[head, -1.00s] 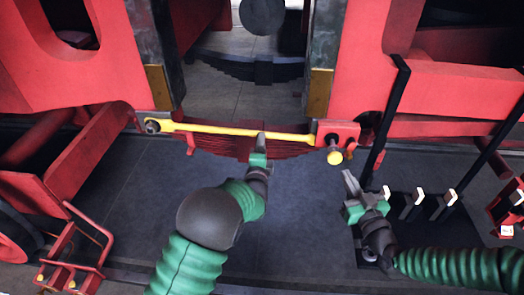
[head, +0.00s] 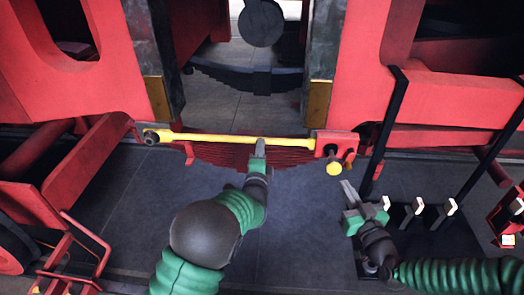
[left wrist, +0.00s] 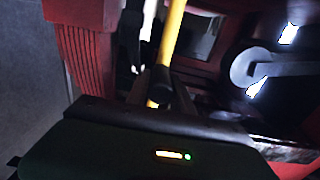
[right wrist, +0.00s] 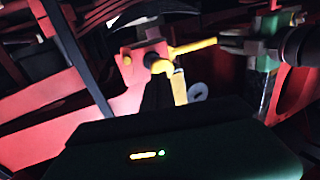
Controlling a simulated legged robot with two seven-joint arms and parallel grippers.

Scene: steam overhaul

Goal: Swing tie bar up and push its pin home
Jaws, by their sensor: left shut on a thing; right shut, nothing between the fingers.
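The yellow tie bar (head: 215,139) runs nearly level from its dark pivot (head: 151,137) at the left to the red bracket (head: 341,143) at the right. My left gripper (head: 260,147) is shut on the bar, right of its middle; the bar also shows in the left wrist view (left wrist: 174,30). The yellow-headed pin (head: 334,168) stands out from the front of the bracket on a dark shank. In the right wrist view the pin head (right wrist: 159,65) shows in front of the bracket (right wrist: 143,54). My right gripper (head: 348,190) is shut and empty, below and right of the pin.
A black stand with several white-topped pegs (head: 418,210) is right of my right gripper. A black upright bar (head: 382,130) stands right of the bracket. Red frames flank both sides. The floor between my arms is clear.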

